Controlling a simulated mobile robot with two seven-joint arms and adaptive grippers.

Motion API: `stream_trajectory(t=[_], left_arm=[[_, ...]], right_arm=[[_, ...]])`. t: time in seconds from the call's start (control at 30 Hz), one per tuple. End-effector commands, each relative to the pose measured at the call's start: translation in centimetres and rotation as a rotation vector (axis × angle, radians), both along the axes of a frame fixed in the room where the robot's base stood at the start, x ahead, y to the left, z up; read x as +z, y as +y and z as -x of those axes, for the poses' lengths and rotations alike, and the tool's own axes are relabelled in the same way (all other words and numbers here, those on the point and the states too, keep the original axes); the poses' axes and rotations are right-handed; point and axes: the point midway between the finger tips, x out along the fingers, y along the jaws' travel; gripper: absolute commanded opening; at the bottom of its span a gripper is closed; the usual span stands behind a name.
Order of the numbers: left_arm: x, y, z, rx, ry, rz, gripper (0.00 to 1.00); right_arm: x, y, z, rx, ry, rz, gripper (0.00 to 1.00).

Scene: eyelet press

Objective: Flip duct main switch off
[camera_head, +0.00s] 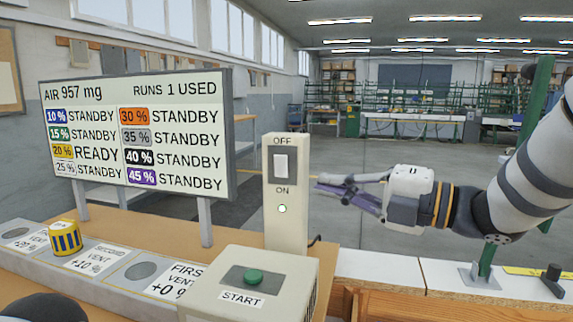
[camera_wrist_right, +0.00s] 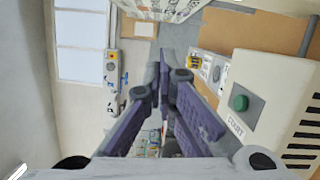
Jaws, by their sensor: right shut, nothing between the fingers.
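The duct main switch is a white rocker (camera_head: 281,165) on a tall cream post (camera_head: 286,225), with OFF printed above it and ON below. Which end of the rocker is pressed in is too small to tell. A small white round spot shows below the ON label. My right gripper (camera_head: 318,186) is shut and empty just right of the post, pointing left at about the rocker's lower end. Its purple-padded fingers meet at the tips in the right wrist view (camera_wrist_right: 165,62). I cannot tell whether the tips touch the post. My left gripper is not in view.
A START box with a green button (camera_head: 253,277) stands in front of the post. A display board (camera_head: 135,135) on legs stands left. A yellow-striped cylinder (camera_head: 65,237) sits on the grey vent strip (camera_head: 92,264).

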Motion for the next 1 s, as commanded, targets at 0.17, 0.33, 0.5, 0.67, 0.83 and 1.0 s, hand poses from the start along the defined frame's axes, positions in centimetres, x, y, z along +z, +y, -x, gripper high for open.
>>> stream_trajectory(t=[0.17,0.33,0.5,0.67,0.83,1.0], left_arm=[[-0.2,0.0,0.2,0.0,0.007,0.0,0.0],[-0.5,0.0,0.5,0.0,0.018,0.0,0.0],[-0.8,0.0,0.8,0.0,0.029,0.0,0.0],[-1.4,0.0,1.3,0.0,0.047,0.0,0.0],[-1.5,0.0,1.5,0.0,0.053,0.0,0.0],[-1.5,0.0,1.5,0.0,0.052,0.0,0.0]], right_arm=[[-0.1,2.2,-1.3,0.003,0.002,0.0,0.0],[-0.1,5.4,-3.4,0.003,0.004,0.001,0.0],[-0.1,8.6,-5.3,0.002,0.005,0.0,0.0],[0.2,7.5,-7.8,-0.002,0.005,-0.002,0.0],[0.6,7.2,-8.9,-0.001,0.003,-0.002,0.0],[0.8,7.1,-9.0,-0.001,0.002,-0.001,0.0]])
